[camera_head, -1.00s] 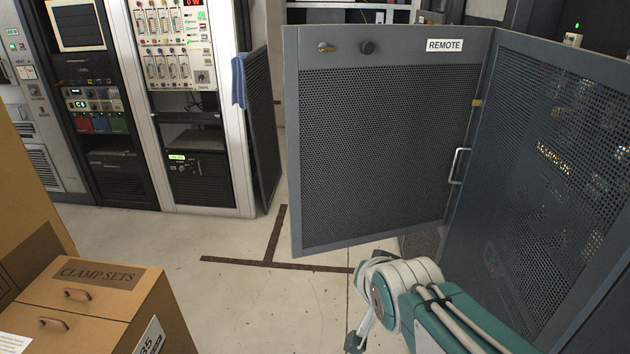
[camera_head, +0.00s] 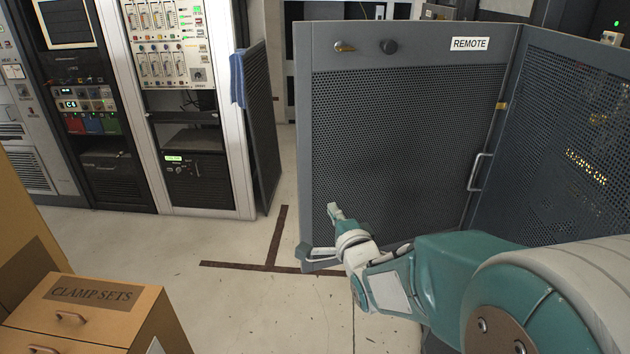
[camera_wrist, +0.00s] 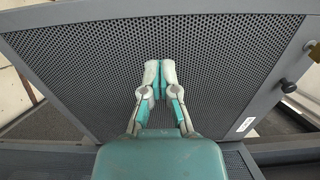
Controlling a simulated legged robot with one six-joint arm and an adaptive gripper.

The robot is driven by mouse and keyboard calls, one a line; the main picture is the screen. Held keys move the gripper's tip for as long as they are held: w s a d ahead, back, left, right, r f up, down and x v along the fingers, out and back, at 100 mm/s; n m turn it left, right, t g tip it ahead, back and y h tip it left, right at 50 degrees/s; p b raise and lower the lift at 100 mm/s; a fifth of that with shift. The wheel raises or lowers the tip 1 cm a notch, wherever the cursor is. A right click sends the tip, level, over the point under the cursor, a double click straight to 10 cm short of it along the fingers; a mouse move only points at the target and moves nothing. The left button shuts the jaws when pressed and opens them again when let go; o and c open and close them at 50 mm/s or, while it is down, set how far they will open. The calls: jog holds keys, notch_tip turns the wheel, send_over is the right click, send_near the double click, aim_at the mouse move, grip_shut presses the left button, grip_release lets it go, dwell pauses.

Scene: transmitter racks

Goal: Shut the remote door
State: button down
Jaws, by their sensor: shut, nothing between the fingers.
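The remote door (camera_head: 405,140) is a grey framed panel of perforated mesh with a white REMOTE label (camera_head: 472,44) at its top right. It stands open, meeting the rack at its right side, with its free edge at the left. My gripper (camera_head: 334,211) is in front of the door's lower left part, near the free edge. In the wrist view the fingers (camera_wrist: 159,78) are together and empty, with the door mesh (camera_wrist: 90,60) behind them. I cannot tell whether they touch it.
The rack's mesh side (camera_head: 565,150) with a handle (camera_head: 479,172) stands at the right. A CLAMP SETS box (camera_head: 95,292) stands at the lower left. Equipment racks (camera_head: 190,120) line the back left, one with an open door (camera_head: 262,125). The floor (camera_head: 240,300) between is clear.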

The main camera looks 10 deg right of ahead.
aim_at(313, 177)
jog(key=w, duration=1.2)
jog(key=shift+w+a, duration=0.1)
jog(key=shift+a, duration=0.3)
